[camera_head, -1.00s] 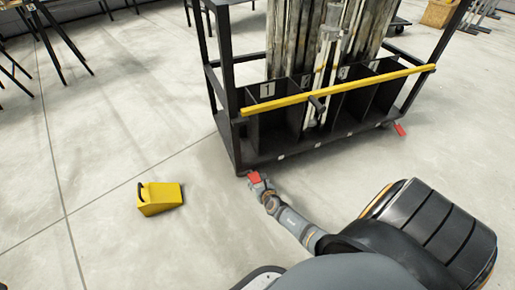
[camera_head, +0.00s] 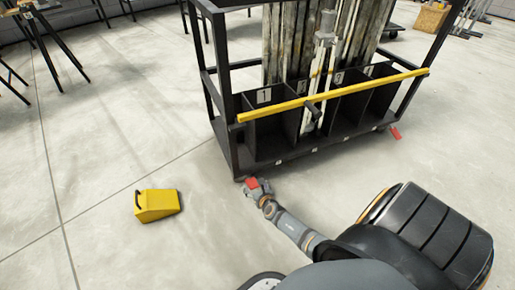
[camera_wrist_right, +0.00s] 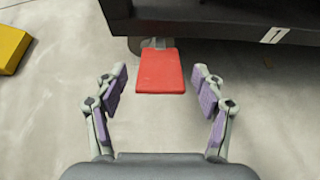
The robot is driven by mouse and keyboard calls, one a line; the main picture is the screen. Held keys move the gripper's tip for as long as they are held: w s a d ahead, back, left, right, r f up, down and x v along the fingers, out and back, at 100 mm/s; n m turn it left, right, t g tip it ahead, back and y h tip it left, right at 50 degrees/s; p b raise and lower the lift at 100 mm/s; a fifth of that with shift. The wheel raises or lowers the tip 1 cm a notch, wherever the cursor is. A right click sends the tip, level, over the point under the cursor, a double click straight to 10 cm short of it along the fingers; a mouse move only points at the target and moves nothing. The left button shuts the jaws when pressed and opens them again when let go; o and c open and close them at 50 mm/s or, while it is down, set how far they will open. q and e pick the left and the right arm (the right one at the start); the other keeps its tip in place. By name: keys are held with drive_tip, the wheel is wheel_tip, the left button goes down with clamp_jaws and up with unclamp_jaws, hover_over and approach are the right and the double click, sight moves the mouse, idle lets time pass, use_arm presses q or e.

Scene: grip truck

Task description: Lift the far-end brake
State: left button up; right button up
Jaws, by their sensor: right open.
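A red brake pedal (camera_head: 252,183) sits low at the near left corner of the black cart (camera_head: 240,150). In the right wrist view this red pedal (camera_wrist_right: 161,72) lies between the fingers, below the cart's edge. My right gripper (camera_head: 259,186) is at this pedal; in its wrist view the gripper (camera_wrist_right: 158,80) is open, with purple-padded fingers on both sides of the pedal and visible gaps. A second red pedal (camera_head: 395,132) shows at the cart's right corner, away from the gripper. My left gripper is not in view.
A yellow wedge-shaped block (camera_head: 158,204) with a dark handle lies on the floor at left; part of it shows in the wrist view (camera_wrist_right: 10,48). The cart has a yellow bar (camera_head: 350,92), numbered compartments and upright long profiles. Floor between block and cart is clear.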

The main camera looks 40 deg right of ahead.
drive_tip(key=v, duration=1.1)
drive_tip(key=shift+s+r, duration=0.25)
drive_tip(key=shift+s, duration=0.05)
